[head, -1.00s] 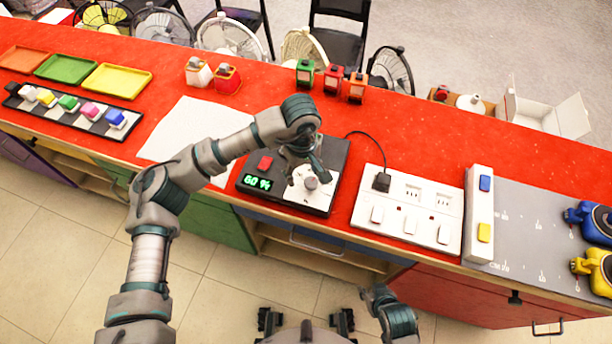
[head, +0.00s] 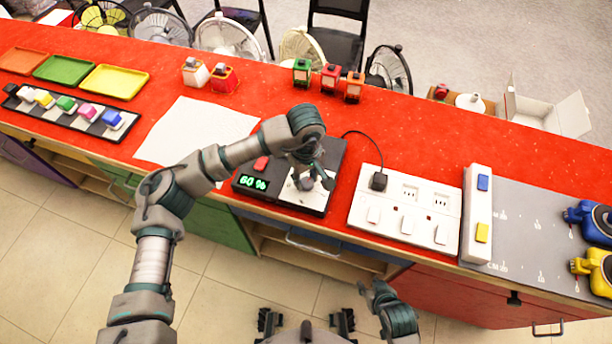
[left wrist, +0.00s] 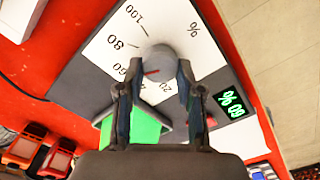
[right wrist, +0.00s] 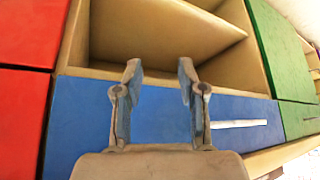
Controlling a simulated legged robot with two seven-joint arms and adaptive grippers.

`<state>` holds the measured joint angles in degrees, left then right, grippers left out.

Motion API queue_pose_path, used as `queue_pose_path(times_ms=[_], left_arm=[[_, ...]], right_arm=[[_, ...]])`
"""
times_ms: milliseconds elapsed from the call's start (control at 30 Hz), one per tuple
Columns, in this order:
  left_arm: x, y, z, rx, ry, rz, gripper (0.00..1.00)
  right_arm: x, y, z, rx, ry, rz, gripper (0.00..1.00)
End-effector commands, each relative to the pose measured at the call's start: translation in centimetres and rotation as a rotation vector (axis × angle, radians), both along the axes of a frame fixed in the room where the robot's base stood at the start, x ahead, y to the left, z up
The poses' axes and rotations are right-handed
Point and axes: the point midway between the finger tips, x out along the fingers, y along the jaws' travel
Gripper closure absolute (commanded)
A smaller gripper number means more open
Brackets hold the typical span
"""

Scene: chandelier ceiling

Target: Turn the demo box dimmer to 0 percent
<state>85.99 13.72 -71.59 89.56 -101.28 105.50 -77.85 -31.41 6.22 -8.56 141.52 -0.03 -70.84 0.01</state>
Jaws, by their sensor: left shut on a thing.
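The demo box (head: 318,155) is a dark box on the red counter. Its green display (head: 252,183) reads 60 %, also in the left wrist view (left wrist: 232,104). The grey dimmer knob (left wrist: 159,58) sits on a white dial plate (left wrist: 112,38) marked 20, 60, 80 and 100. Its red pointer mark (left wrist: 152,72) is near the 60 side. My left gripper (left wrist: 160,68) is shut on the knob, with a finger on either side. It also shows over the box in the head view (head: 314,181). My right gripper (right wrist: 160,68) is open and empty before a blue drawer.
A red button (head: 261,163) sits on the box. A white socket panel (head: 385,215) with a plugged-in cable stands right of it. White paper (head: 200,130) lies to the left. A blue drawer (right wrist: 240,112) and open shelf are near my right gripper.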

Motion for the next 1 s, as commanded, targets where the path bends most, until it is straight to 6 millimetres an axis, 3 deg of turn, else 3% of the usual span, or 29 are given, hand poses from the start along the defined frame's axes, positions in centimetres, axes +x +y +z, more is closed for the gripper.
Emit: queue_pose_path(times_ms=[567, 1000], left_arm=[[-0.2, 0.0, -0.4, 0.001, 0.008, 0.064, 0.98], [-0.3, 0.0, -0.3, 0.001, 0.008, 0.417, 0.98]], right_arm=[[-0.4, -0.6, -0.1, -0.02, 0.02, 0.005, 0.6], [-4.1, -1.7, -0.5, -0.053, 0.194, -0.01, 0.6]])
